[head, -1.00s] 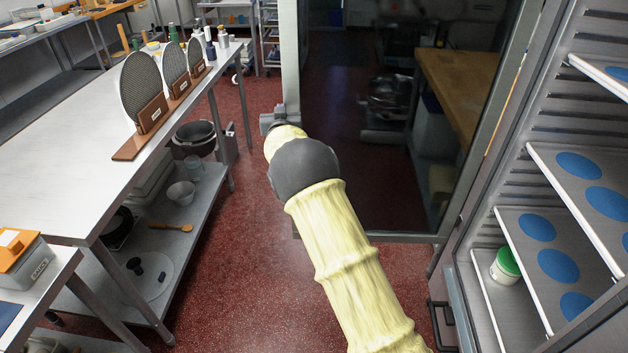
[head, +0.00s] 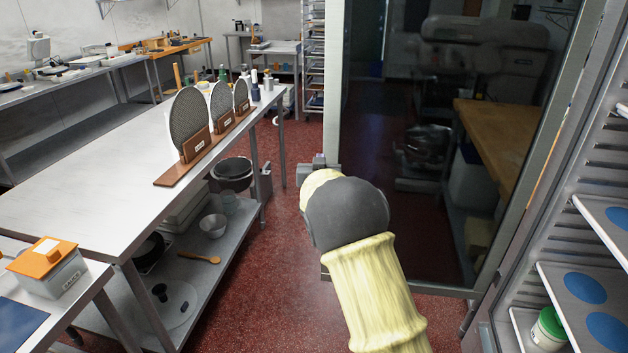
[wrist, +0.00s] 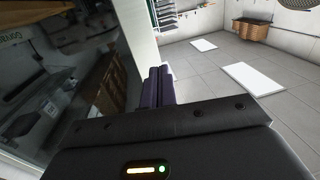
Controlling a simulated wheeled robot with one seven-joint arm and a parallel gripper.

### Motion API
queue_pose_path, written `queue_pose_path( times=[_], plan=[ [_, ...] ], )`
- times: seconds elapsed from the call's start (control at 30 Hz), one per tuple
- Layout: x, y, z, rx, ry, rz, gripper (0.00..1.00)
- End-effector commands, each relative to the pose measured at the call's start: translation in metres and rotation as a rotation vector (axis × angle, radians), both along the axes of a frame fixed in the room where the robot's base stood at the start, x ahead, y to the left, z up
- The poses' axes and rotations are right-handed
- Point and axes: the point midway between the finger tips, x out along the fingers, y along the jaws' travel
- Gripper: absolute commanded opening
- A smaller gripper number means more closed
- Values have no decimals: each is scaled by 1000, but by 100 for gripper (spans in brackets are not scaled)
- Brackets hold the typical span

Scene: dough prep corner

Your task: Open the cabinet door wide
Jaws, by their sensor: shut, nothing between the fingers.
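The cabinet door (head: 440,130) is a dark glass panel in a grey metal frame. It stands open, swung well out from the cabinet (head: 560,190) at the right, whose inside shows. My gripper (head: 318,165) is at the door's free edge in the head view, partly hidden behind my own arm. In the wrist view my gripper's dark fingers (wrist: 158,88) are together and empty, close beside the door's pale frame (wrist: 141,38). I cannot tell whether they touch it. No handle on this door is clearly visible.
A steel table (head: 110,205) with upright round screens (head: 190,125) stands left of my arm. A dark pot (head: 233,172) and bowls are beneath it. Red floor (head: 275,250) is clear between table and door. Cabinet trays (head: 575,290) hold blue discs. A rack (head: 313,60) stands behind.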

Motion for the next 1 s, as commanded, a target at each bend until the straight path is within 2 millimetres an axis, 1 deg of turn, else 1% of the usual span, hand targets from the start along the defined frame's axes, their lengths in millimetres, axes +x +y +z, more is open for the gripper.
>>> queue_pose_path(
  times=[0.03,0.2,0.3,0.4,0.53,0.83,0.93,1.0],
  plan=[
    [-10,6,-2,1,2,6,0],
    [-39,16,-2,1,1,17,0],
    [-54,18,-2,1,2,18,0],
    [-62,16,-2,1,1,12,0],
    [-65,12,-1,0,1,5,0],
    [-66,12,0,1,7,8,0],
    [-70,0,-2,2,55,9,0],
    [-77,-17,-6,6,124,11,0]
  ],
)
